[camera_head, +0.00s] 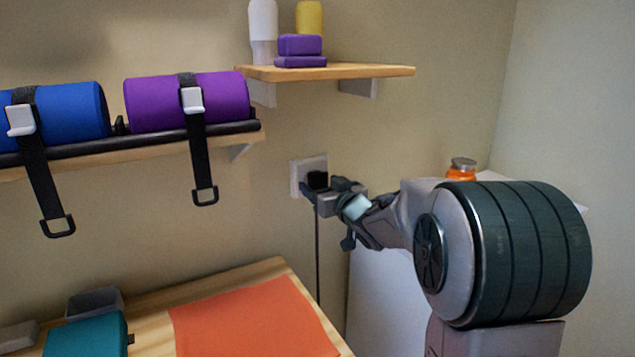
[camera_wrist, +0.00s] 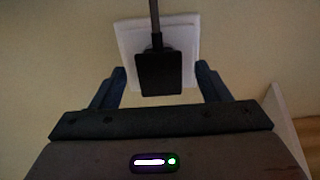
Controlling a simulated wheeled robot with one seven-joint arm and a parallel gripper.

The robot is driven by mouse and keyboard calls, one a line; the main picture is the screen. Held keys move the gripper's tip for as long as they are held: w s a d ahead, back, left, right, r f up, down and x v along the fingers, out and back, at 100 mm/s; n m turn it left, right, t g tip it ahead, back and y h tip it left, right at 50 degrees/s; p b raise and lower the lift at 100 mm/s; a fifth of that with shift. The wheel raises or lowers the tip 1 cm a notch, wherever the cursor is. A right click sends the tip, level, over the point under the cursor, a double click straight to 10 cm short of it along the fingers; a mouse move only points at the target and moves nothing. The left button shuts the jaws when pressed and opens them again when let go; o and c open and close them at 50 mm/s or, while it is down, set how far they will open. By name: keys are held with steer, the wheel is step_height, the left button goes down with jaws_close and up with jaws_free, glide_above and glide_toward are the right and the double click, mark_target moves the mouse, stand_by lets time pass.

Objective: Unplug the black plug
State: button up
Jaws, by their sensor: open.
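The black plug (camera_head: 317,180) sits in a white wall socket (camera_head: 297,177) on the beige wall. Its dark cord (camera_head: 318,260) hangs down the wall. In the wrist view the plug (camera_wrist: 163,72) lies against the white socket plate (camera_wrist: 128,40), with its cord at the top of the picture. My gripper (camera_head: 312,192) is at the socket; in the wrist view its two fingers (camera_wrist: 160,80) are open, one on each side of the plug, with a gap on both sides. My gripper partly hides the plug in the head view.
A wooden shelf (camera_head: 350,71) with bottles and purple blocks is above. A rack holds a blue roll (camera_head: 75,108) and a purple roll (camera_head: 155,102) with hanging straps. Below left is a wooden table (camera_head: 268,268) with an orange mat (camera_head: 250,322). An orange jar (camera_head: 462,169) stands at right.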

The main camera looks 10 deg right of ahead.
mark_target(320, 184)
steer(key=shift+w+a, duration=0.25)
steer(key=shift+w, duration=0.4)
stand_by(0.7)
steer(key=c, duration=1.4)
steer(key=shift+v, duration=3.05)
